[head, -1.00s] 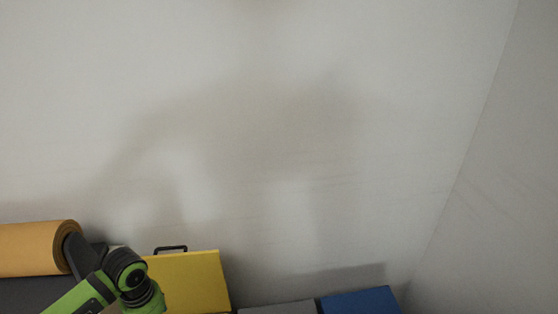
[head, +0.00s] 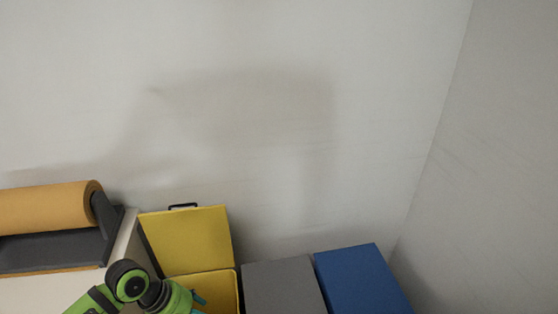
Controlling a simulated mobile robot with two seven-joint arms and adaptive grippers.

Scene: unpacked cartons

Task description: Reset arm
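My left arm (head: 130,284), green and black, comes in at the bottom left of the head view. Its far end reaches over the front of an open yellow box (head: 225,285). The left gripper's fingers cannot be made out; a small teal part shows inside the box near the arm's end, and I cannot tell what it is. My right arm and gripper are not in the picture.
The yellow box's lid (head: 188,240) stands raised, with a black handle on top. To its right are a grey box (head: 283,285) and a blue box (head: 360,280). At left, an orange-brown roll (head: 45,208) sits in a dark holder (head: 55,248). Bare walls lie behind and at right.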

